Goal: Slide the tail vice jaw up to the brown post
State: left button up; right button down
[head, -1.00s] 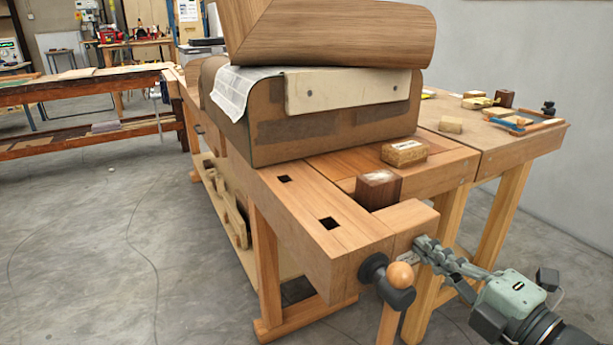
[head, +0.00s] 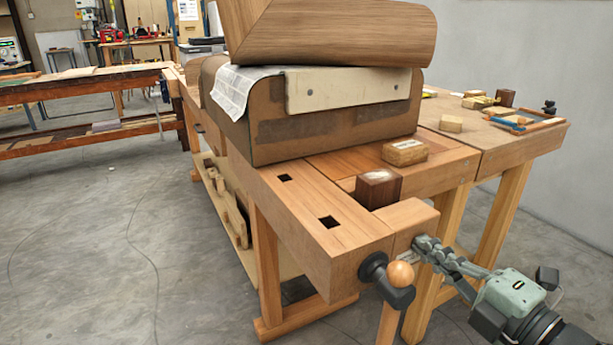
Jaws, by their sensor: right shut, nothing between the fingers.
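The tail vice jaw (head: 408,219) is a light wooden block at the near right corner of the bench. The brown post (head: 378,188) is a dark upright block with a pale top patch, just behind the jaw. The jaw looks very close to the post; I cannot tell whether they touch. The vice's dark screw hub and handle (head: 373,268) with a round wooden knob (head: 401,274) show at the jaw's front. My right gripper (head: 422,243) is shut and empty, its fingertips at the jaw's front end face. My left gripper is out of view.
A large brown form (head: 330,125) with a bent wooden piece (head: 340,35) on top stands on the bench (head: 320,235). A small wooden block (head: 404,152) lies behind the post. A second bench (head: 520,140) with small blocks and tools stands at right. Floor at left is open.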

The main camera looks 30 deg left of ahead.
jog(key=shift+w+a+r, duration=0.1)
jog(key=shift+a+r, duration=0.05)
jog(key=shift+a, duration=0.05)
dwell(0.5)
jog(key=shift+x, duration=0.9)
jog(key=shift+r, duration=0.1)
jog(key=shift+d, duration=0.15)
jog(key=shift+f+p+v, duration=0.1)
jog(key=shift+p+v, duration=0.1)
jog(key=shift+v, duration=1.2)
jog(key=shift+f+p+v, duration=0.15)
jog(key=shift+v, duration=1.25)
